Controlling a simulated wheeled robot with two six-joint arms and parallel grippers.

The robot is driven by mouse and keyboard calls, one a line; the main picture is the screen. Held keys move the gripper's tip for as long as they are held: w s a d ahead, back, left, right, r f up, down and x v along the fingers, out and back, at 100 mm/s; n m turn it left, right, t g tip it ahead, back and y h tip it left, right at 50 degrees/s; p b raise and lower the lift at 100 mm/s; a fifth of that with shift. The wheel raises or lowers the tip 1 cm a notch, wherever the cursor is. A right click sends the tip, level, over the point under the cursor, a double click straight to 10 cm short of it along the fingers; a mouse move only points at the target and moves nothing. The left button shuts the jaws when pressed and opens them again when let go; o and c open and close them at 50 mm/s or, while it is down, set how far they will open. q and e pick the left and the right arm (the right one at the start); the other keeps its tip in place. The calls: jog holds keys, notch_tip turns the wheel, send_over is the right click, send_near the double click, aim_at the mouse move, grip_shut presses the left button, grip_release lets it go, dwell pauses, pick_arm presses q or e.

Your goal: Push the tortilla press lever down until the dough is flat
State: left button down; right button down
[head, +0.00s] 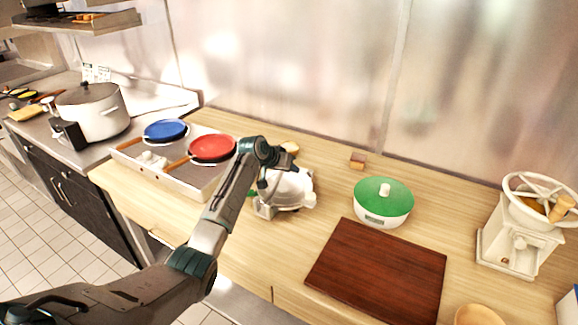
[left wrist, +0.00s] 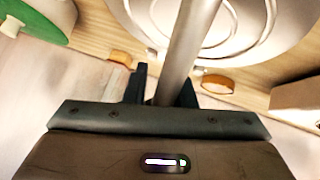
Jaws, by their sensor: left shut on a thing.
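The tortilla press (head: 290,190) is a pale metal device with a rounded top, standing on the wooden counter near the middle of the head view. My left gripper (head: 287,160) is over its top and partly covers it. In the left wrist view my left gripper (left wrist: 164,88) is shut on the press lever (left wrist: 188,45), a grey metal bar running up between the fingers. The round ribbed plate of the press (left wrist: 285,18) shows behind the lever. I cannot see the dough. My right gripper is not in view.
A tray (head: 119,152) with a blue pan (head: 166,129) and a red pan (head: 212,148) stands left of the press. A green-lidded pot (head: 383,196), a dark red board (head: 376,270) and a white grinder (head: 515,240) are to the right. A small block (head: 358,160) lies behind.

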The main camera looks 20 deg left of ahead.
pick_arm(q)
jog(key=shift+w+a+r, duration=0.15)
jog(key=shift+r, duration=0.25)
jog(key=shift+w+a+r, duration=0.15)
jog(key=shift+r, duration=0.25)
jog(key=c, duration=1.3)
grip_release()
jog(key=o, duration=0.3)
jog(key=shift+w+f, duration=0.1)
jog(key=shift+f, duration=0.1)
jog(key=shift+w+a+f, duration=0.1)
jog(key=shift+w+f, duration=0.05)
jog(key=shift+f, duration=0.25)
jog(key=b+v, duration=0.3)
jog(key=v, duration=0.7)
jog(key=shift+s+r, duration=0.2)
jog(key=shift+r, duration=0.1)
